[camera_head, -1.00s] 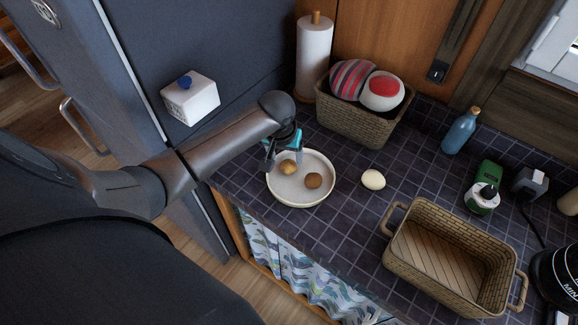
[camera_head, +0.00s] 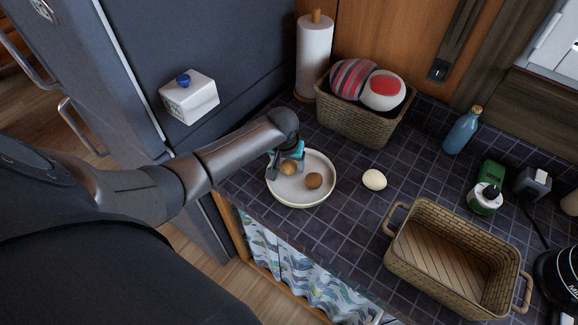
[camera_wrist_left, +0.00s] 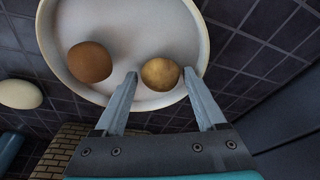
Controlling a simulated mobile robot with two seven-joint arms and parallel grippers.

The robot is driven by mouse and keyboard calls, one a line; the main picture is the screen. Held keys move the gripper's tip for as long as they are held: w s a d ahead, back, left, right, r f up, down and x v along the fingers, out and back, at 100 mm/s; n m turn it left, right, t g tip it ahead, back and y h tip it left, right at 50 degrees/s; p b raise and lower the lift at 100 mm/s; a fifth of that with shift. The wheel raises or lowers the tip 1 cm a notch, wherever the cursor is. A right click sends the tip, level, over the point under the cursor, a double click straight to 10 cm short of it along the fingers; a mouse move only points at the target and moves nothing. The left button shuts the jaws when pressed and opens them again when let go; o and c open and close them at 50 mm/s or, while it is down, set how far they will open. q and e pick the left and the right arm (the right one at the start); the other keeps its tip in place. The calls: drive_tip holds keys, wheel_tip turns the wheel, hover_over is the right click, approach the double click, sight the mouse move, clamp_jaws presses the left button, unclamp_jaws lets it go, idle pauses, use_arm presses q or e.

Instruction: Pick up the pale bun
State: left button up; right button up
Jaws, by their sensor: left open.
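A pale cream, smooth oval bun (camera_head: 374,180) lies on the dark tiled counter, right of a white round plate (camera_head: 299,198). It also shows at the left edge of the left wrist view (camera_wrist_left: 18,92). On the plate lie a golden, speckled round piece (camera_head: 289,168) and a browner round one (camera_head: 314,181). My left gripper (camera_head: 286,166) is open and low over the plate. In the left wrist view its fingertips (camera_wrist_left: 160,75) stand on either side of the golden piece (camera_wrist_left: 160,74), with gaps visible. The brown one (camera_wrist_left: 90,62) is outside the fingers.
A wicker basket with two round cushion-like things (camera_head: 352,122) and a paper towel roll (camera_head: 314,55) stand behind the plate. An empty wicker basket (camera_head: 405,262) is at the front right. Bottles (camera_head: 461,133) stand at the right. The counter around the cream bun is clear.

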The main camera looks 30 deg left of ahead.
use_arm(q)
drive_tip(key=c, duration=1.1)
drive_tip(key=shift+r, duration=0.1)
